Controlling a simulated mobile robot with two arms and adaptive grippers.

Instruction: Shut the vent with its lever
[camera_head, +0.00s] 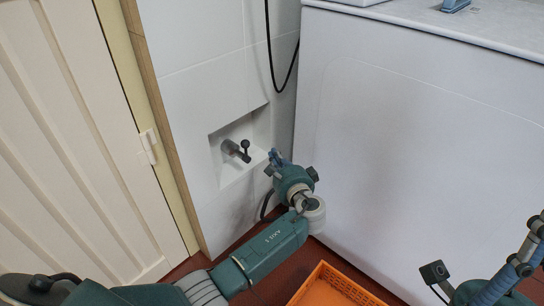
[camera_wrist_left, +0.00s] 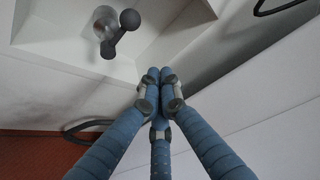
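A dark grey lever with a round knob (camera_head: 245,150) sticks out from a short grey fitting (camera_head: 229,147) in a square recess of the white wall. It also shows in the left wrist view, where the knob (camera_wrist_left: 129,19) is at the top, left of my fingers. My left gripper (camera_head: 273,156) is just right of the recess, apart from the lever. In the left wrist view its blue ribbed fingers (camera_wrist_left: 160,74) meet at the tips with nothing between them. My right gripper (camera_head: 520,262) is partly in view at the lower right, and its finger opening cannot be made out.
A large white cabinet (camera_head: 400,160) stands close on the right of my left gripper. An orange crate (camera_head: 325,285) is on the red floor below. A black cable (camera_head: 272,60) hangs on the wall above the recess. A white slatted door (camera_head: 70,130) is at left.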

